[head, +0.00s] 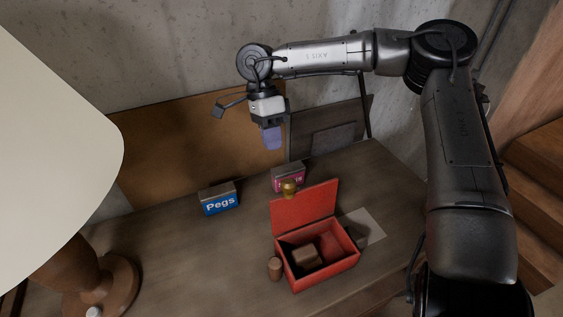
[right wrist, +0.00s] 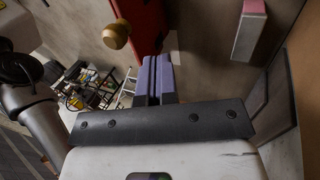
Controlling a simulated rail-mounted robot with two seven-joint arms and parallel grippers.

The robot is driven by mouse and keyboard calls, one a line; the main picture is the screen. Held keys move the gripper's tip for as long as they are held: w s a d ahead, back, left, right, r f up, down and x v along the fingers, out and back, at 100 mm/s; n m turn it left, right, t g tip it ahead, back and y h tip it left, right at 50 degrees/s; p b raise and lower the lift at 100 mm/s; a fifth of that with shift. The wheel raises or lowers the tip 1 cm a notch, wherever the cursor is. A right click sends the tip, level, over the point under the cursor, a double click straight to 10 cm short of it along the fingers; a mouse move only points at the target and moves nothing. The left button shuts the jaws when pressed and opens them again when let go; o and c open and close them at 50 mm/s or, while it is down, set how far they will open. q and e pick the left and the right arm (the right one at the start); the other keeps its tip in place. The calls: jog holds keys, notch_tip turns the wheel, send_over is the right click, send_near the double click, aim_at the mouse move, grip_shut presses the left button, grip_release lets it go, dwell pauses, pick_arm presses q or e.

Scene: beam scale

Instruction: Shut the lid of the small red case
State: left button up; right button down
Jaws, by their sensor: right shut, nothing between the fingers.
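The small red case (head: 320,272) stands on the wooden table with its lid (head: 304,208) raised at the back. A brown block (head: 305,254) lies inside it. My right gripper (head: 272,138) is shut and empty, above the back of the table, behind and higher than the raised lid. In the right wrist view, its purple fingers (right wrist: 155,78) are together, and the back of the red lid (right wrist: 143,22) shows beyond them with a round brass-coloured knob (right wrist: 116,35) beside it. My left gripper is not in view.
A blue Pegs box (head: 219,199) and a pink box (head: 288,177) stand behind the case. A wooden peg (head: 275,268) stands at its left front, and a paper sheet (head: 362,228) lies to its right. A large lamp (head: 50,140) blocks the left side.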

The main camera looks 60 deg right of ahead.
jog(key=s+a+f+p, duration=0.2)
jog(key=s+a+f, duration=0.1)
jog(key=s, duration=0.1)
jog(key=shift+a, duration=0.35)
dwell(0.3)
jog(key=shift+s, duration=0.1)
